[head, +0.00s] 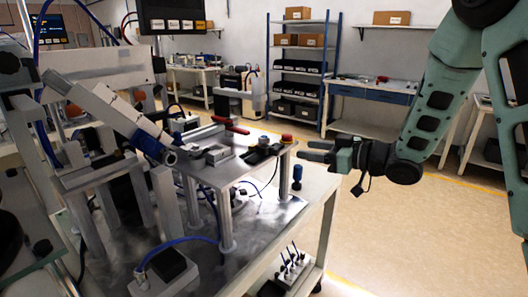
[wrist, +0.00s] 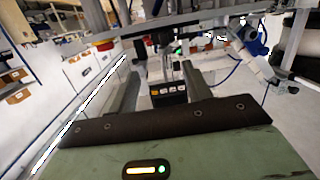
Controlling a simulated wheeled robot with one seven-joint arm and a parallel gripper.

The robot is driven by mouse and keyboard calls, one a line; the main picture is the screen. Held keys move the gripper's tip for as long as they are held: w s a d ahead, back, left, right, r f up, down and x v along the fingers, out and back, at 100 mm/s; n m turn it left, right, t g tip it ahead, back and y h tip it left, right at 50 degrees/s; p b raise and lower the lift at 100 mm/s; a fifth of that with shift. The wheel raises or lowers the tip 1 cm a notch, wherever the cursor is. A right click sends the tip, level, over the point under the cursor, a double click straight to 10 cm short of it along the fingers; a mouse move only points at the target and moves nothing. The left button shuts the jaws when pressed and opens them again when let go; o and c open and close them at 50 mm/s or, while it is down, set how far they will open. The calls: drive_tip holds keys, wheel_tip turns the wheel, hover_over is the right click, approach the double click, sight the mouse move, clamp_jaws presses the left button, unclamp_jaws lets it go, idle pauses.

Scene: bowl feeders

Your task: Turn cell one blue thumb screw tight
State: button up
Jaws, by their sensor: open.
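In the head view a small blue thumb screw (head: 297,172) stands upright near the right edge of the work table, below and just right of the raised metal plate (head: 235,165). My gripper (head: 318,151) is above and right of it, pointing left toward the plate, apart from both. Its two fingers are open with nothing held. In the wrist view my open gripper (wrist: 160,72) has a dark panel with labelled buttons (wrist: 169,94) far behind the gap. I cannot pick out the thumb screw surely in the wrist view.
On the plate are a red-handled clamp (head: 237,128), a black part (head: 262,150) and a red button (head: 287,138). Open floor (head: 400,235) lies to the right; shelves (head: 300,70) stand behind.

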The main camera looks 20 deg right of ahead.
sight(264, 137)
drive_tip(key=w+a+y+p, duration=0.1)
drive_tip(key=w+a, duration=0.4)
drive_tip(key=w+a+y+p, duration=0.1)
drive_tip(key=w+a, duration=0.3)
drive_tip(key=w, duration=0.1)
drive_tip(key=shift+w+a+f+n+p, duration=0.15)
drive_tip(key=shift+w+a+n+p, duration=0.15)
drive_tip(key=shift+a+p, duration=0.05)
idle(0.3)
drive_tip(key=c, duration=0.9)
